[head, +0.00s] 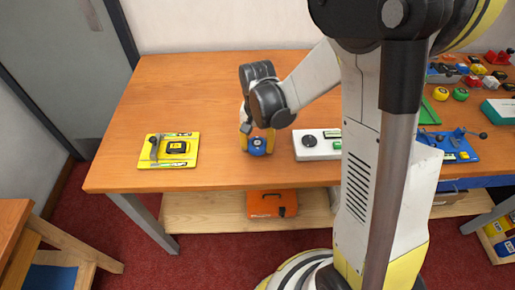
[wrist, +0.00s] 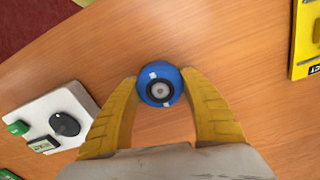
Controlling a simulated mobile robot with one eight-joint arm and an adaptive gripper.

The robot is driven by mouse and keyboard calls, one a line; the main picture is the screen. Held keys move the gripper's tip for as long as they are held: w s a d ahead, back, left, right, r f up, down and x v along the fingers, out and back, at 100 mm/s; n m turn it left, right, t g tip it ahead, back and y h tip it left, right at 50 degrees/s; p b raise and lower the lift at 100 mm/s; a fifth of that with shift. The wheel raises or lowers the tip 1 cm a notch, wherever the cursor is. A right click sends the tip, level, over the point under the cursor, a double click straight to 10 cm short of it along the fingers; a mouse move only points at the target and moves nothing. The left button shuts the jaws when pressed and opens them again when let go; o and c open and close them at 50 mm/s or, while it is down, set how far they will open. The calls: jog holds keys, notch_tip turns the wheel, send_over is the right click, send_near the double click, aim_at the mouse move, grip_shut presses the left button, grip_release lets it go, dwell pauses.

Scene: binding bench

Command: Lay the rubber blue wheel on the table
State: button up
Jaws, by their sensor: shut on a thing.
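The blue wheel (wrist: 160,86) is round with a dark hub and a pale centre. It sits between the yellow fingertips of my gripper (wrist: 160,84) in the wrist view, which are shut on its two sides. In the head view the blue wheel (head: 258,146) is at the lower end of my gripper (head: 256,140), over the front middle of the wooden table (head: 205,95). I cannot tell whether the wheel touches the table top.
A yellow board with a black device (head: 152,163) lies to the left. A white box with a dark knob (head: 325,151) stands close on the right. Blue and green fixtures and many small parts fill the far right. The table around the wheel and behind it is bare.

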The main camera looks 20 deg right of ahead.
jog(key=shift+f, duration=0.25)
jog(key=o, duration=1.2)
jog(key=shift+r, duration=0.1)
